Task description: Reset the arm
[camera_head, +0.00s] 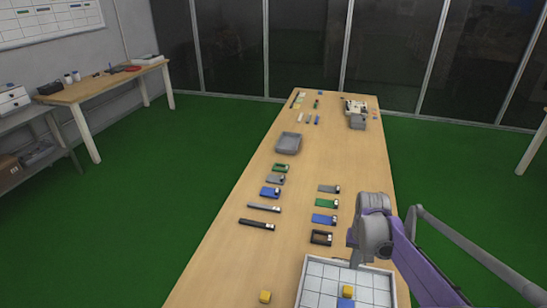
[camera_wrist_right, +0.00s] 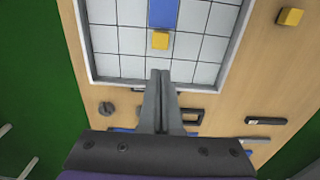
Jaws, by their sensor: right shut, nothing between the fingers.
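My right gripper (camera_head: 353,258) hangs over the far edge of a white gridded tray (camera_head: 316,283) at the near end of the long table (camera_head: 240,262). In the right wrist view my right gripper (camera_wrist_right: 160,74) has its two grey fingers together with nothing between them. The fingertips overlap the tray's rim in that view; their height above it is hard to tell. My right arm's purple link comes in from the lower right. My left gripper is not in view.
In the tray a yellow cube (camera_head: 347,291) sits at a blue piece (camera_head: 345,303). Another yellow cube (camera_head: 265,296) lies on the table, left of the tray. Several blue, green, grey and black parts line the table, with a grey bin (camera_head: 288,143) farther back.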

